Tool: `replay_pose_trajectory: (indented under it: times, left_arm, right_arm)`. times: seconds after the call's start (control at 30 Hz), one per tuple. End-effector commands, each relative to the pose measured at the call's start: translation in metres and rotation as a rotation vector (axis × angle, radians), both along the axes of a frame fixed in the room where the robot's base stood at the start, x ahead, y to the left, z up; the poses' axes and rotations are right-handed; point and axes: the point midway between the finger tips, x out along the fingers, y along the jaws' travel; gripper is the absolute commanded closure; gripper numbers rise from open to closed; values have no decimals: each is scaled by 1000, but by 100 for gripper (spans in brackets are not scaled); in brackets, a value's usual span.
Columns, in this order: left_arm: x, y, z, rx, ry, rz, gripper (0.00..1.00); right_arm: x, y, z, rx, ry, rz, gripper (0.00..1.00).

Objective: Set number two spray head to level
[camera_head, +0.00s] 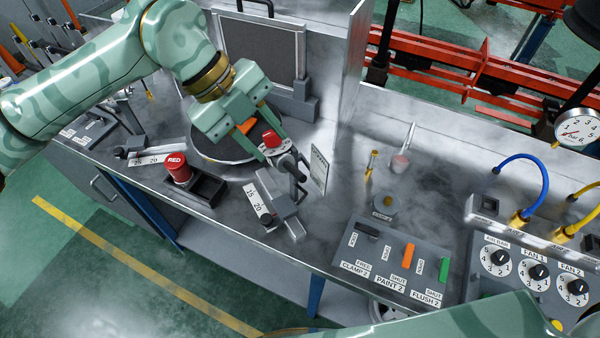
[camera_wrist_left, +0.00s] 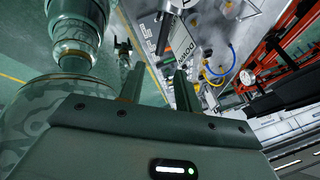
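A dark grey spray head (camera_head: 291,172) with a red cap (camera_head: 270,138) sits at the bench's middle, next to an upright marked plate (camera_head: 318,170). The fingers also show apart in the left wrist view (camera_wrist_left: 160,88). My right arm crosses the lower right; its gripper is not seen.
A round turntable (camera_head: 205,150) lies behind the left gripper. A red button (camera_head: 176,168) stands at left. A panel (camera_head: 385,262) with clamp, paint and flush levers and a dial panel (camera_head: 525,270) are at right. Bare bench lies between spray head and levers.

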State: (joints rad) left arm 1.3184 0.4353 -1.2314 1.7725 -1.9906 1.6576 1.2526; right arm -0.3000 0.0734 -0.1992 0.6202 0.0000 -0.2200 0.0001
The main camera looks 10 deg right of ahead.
Motion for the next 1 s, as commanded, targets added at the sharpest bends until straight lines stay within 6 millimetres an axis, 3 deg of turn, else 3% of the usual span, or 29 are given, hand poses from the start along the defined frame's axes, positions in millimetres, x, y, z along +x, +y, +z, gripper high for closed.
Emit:
replay_pose_trajectory:
  times: [0.2, 0.4, 0.6, 0.87, 1.0]
  left_arm:
    - [-10, -29, -49, -1, 5, -4, 66]
    - [-15, -47, -81, -2, 3, -2, 66]
    - [-17, -54, -94, -3, 1, -2, 66]
    - [-17, -55, -95, -3, 0, -2, 66]
    - [-17, -55, -95, -3, 0, -2, 100]
  right_arm:
    - [0, 0, 1, 0, 0, 0, 35]
    - [0, -3, 1, -3, 0, 2, 35]
    - [0, -5, 1, -7, 0, 3, 35]
    - [0, -6, 1, -8, 1, 4, 35]
    - [0, -6, 1, -8, 1, 4, 35]
